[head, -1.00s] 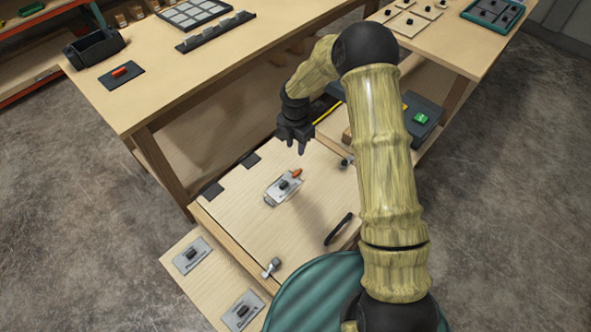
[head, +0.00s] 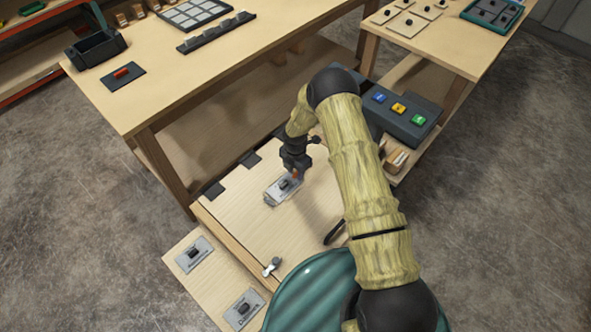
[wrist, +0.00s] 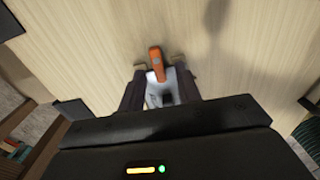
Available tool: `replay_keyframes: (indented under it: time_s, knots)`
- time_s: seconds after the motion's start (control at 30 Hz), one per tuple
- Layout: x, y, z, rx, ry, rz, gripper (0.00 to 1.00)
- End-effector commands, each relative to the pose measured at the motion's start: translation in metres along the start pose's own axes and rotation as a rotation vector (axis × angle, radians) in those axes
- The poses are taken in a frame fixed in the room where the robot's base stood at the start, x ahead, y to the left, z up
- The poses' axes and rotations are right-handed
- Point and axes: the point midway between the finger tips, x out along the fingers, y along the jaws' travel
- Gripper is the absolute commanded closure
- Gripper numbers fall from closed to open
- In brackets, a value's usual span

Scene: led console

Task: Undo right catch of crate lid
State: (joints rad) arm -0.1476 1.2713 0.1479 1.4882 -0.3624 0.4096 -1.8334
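The crate lid (head: 235,212) is a pale wooden panel, shut, with dark hinges along its far left side. A metal plate (head: 272,197) on it carries a dark switch and an orange-tipped lever (head: 296,175). My gripper (head: 294,171) points down over this lever. In the wrist view the lever (wrist: 156,66) stands between the two fingers (wrist: 158,75), with a gap on each side, so the gripper is open. The left catch (head: 271,266) shows at the near left edge of the lid. The right catch is hidden behind my arm.
A dark lid handle (head: 334,233) is partly covered by my arm. A console (head: 402,108) with blue, yellow and green buttons stands at the right. Two labelled switch plates (head: 193,254) lie on a board at the left. A workbench (head: 160,95) stands behind.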

Motion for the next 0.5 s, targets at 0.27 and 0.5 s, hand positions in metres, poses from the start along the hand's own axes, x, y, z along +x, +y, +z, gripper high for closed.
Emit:
replay_keyframes:
  time_s: [0.27, 0.5]
  knots:
    - [0.0005, 0.0000, 0.0000, 0.000, 0.000, 0.000, 0.74]
    - [0.0003, 0.0000, -0.0001, 0.000, 0.000, 0.000, 1.00]
